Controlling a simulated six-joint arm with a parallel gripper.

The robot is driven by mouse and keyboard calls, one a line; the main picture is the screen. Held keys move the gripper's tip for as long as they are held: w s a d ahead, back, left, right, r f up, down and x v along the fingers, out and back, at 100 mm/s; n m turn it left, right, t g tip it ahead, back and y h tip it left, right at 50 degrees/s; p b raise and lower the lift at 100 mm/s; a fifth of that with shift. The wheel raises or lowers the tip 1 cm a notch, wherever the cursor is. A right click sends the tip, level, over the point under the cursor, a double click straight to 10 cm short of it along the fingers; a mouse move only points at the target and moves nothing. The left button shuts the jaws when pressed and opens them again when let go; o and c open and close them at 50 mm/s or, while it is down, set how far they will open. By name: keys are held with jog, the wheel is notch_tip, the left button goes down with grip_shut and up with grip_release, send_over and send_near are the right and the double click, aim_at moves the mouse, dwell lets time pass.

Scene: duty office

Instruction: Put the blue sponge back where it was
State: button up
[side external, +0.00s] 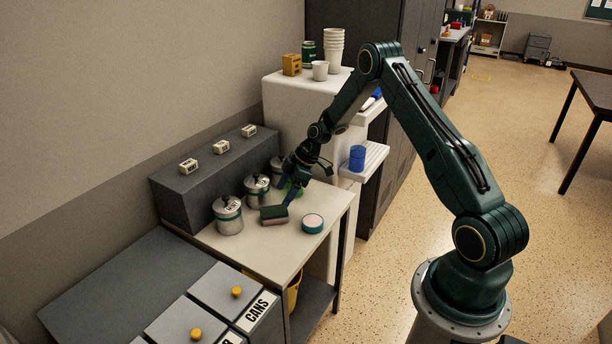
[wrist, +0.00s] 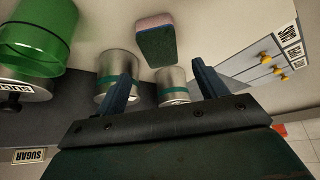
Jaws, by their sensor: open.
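A sponge with a dark green pad and a pink layer (side external: 274,215) lies on the pale counter (side external: 262,248), in front of the metal canisters. It also shows at the top of the wrist view (wrist: 155,41), beyond my fingertips. I see no plainly blue sponge. My gripper (side external: 290,196) is over the counter beside the sponge, to its right in the side view. In the wrist view my gripper (wrist: 160,72) is open, with nothing held between its blue fingers. Whether a fingertip touches the sponge cannot be told.
Lidded canisters (side external: 229,215) stand along the grey ledge (side external: 200,177). A green translucent container (wrist: 38,38) is close by my gripper. A blue cup (side external: 357,158) stands on a white side shelf. The counter's front is clear.

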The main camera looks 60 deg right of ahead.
jog(key=v, duration=0.3)
jog(key=shift+s+d+r, duration=0.1)
jog(key=shift+s+r, duration=0.05)
jog(key=shift+r, duration=0.15)
dwell(0.4)
jog(key=s+a+r+m+h, duration=0.1)
jog(key=s+a+r, duration=0.25)
jog(key=r, duration=0.45)
jog(key=s+a+r+m+h, duration=0.1)
jog(key=s+a+r, duration=0.2)
jog(key=a+r, duration=0.3)
jog(key=s+a+r+m+h, duration=0.1)
jog(key=s+a+r, duration=0.25)
jog(key=r, duration=0.55)
jog(key=s+a+r+m, duration=0.2)
jog(key=s+a+m, duration=0.1)
jog(key=s, duration=0.8)
jog(key=s+a+r+m+t+h, duration=0.1)
jog(key=s+a+r+m, duration=0.2)
jog(key=s, duration=0.8)
jog(key=shift+a, duration=0.6)
